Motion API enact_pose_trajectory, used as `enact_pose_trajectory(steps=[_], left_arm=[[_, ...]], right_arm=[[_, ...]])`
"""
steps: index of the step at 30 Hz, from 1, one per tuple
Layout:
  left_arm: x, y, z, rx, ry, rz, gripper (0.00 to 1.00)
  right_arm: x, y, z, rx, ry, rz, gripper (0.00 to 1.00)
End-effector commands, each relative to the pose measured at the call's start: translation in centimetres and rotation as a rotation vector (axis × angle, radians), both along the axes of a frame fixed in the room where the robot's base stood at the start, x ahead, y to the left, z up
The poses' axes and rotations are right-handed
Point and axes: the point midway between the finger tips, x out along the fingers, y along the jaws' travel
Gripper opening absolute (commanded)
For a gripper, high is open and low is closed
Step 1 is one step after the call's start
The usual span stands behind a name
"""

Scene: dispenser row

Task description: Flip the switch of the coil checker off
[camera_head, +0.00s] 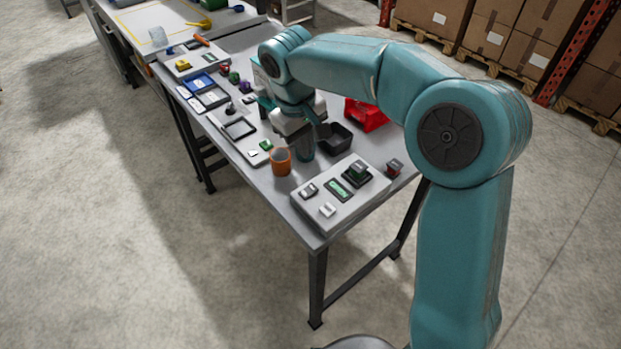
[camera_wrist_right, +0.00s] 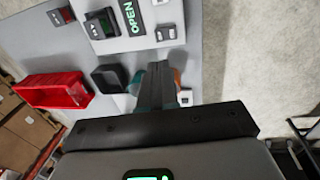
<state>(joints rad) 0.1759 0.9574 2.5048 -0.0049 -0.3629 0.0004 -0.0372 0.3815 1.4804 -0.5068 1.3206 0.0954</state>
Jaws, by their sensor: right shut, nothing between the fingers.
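The coil checker (camera_head: 345,208) is a light grey panel box at the near end of the table. My left gripper is out of view.
An orange cup (camera_head: 281,161) stands close to the right gripper, with a teal cup partly hidden beside it. A black bin (camera_head: 334,138) and a red bin (camera_wrist_right: 52,90) are nearby. A red-topped block (camera_head: 394,167) is right of the checker. Other panels line the table behind.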

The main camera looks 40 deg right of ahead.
Motion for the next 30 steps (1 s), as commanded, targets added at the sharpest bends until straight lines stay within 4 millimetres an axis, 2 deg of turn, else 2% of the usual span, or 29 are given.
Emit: enact_pose_trajectory(steps=[12, 16, 21, 30], left_arm=[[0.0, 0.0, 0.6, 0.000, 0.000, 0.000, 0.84], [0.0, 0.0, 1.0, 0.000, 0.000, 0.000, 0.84], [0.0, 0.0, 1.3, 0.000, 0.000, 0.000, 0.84], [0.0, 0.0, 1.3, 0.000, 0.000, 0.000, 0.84]], right_arm=[[0.3, -1.2, -8.5, 0.001, 0.006, 0.000, 0.00], [0.4, -1.5, -10.7, 0.001, 0.005, -0.001, 0.00], [0.4, -1.8, -12.4, 0.001, 0.004, 0.000, 0.00], [0.5, -1.8, -12.9, 0.000, 0.000, 0.000, 0.00]])
